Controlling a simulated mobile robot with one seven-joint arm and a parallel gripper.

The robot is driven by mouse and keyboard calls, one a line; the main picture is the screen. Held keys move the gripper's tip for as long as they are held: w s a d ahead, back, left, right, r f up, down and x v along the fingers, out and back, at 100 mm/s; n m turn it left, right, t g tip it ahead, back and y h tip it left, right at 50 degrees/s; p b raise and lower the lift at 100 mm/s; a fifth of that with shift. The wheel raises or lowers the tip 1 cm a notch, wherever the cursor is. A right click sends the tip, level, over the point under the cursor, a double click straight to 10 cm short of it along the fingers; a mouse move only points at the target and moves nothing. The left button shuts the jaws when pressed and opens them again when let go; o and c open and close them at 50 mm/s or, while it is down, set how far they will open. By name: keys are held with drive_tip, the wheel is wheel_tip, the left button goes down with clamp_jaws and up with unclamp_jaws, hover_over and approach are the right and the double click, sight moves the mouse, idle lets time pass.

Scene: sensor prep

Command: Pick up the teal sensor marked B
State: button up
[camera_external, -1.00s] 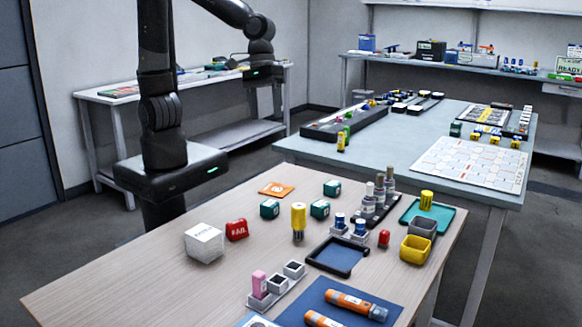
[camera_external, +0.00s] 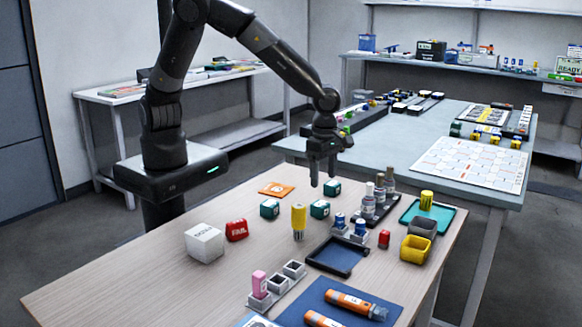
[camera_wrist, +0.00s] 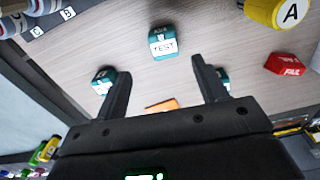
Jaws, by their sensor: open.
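Three teal blocks stand on the wooden table: one at the back (camera_external: 332,188), one in the middle (camera_external: 320,209) and one to the left (camera_external: 270,208). I cannot read a B on any of them. My gripper (camera_external: 323,178) is open and empty, pointing down above the table near the back block. In the wrist view, a teal block with TEST on its white top (camera_wrist: 164,42) lies beyond the open fingers (camera_wrist: 161,67). Another teal block (camera_wrist: 104,80) is beside the left finger, and a third (camera_wrist: 223,78) is partly hidden by the right finger.
A yellow cylinder (camera_external: 298,218), marked A in the wrist view (camera_wrist: 275,12), stands near the blocks. A red FAIL block (camera_external: 237,230), white cube (camera_external: 205,243), orange card (camera_external: 276,189) and a rack of grey vials (camera_external: 375,208) surround them.

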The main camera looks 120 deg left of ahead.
sight(320, 203)
drive_tip(key=f, duration=1)
drive_tip(key=shift+s+d, duration=0.2)
drive_tip(key=shift+d, duration=0.05)
drive_tip(key=shift+c, duration=0.5)
drive_tip(key=c, duration=1)
